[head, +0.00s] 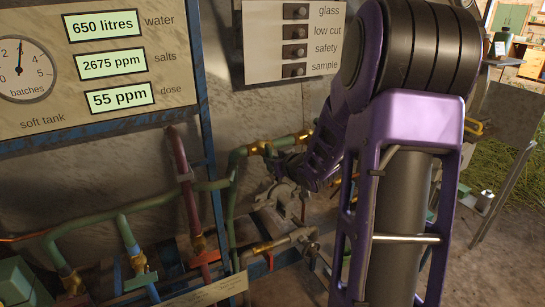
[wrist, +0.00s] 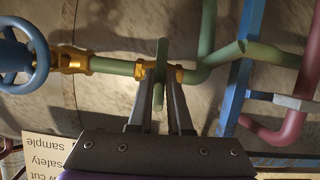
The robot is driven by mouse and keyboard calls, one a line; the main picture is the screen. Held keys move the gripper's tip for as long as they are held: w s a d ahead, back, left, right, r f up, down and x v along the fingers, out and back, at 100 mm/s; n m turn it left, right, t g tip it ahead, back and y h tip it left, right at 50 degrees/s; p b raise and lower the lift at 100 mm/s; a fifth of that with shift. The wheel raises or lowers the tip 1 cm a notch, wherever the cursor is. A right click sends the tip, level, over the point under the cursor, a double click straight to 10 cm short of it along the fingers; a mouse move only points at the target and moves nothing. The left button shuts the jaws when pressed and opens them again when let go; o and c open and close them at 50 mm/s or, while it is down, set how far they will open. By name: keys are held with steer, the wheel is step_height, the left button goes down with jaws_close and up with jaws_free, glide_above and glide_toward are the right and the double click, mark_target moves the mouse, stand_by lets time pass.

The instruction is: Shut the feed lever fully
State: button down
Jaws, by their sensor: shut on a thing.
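A green lever handle (wrist: 161,62) sits on a brass valve (wrist: 178,75) in a green pipe in the wrist view. The handle stands crosswise to the pipe in that picture. My gripper (wrist: 161,88) is shut on the handle, one finger on each side. In the head view my gripper (head: 272,166) is at the brass valve (head: 257,147) on the green pipe, below the switch panel. There my gripper and wrist hide most of the handle. No label on this lever is readable.
A blue handwheel (wrist: 22,57) is on the same pipe in the wrist view. A dark red pipe (head: 182,170) and a blue frame post (head: 204,100) stand left of my gripper. Other valves (head: 138,265) are lower left. The switch panel (head: 293,42) hangs above.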

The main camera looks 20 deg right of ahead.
steer(key=shift+r+m+y, duration=0.1)
steer(key=shift+m+y, duration=0.2)
steer(key=shift+m, duration=0.1)
stand_by(0.3)
steer(key=c, duration=0.8)
jaws_free()
steer(key=shift+w, duration=0.1)
steer(key=shift+c, duration=0.2)
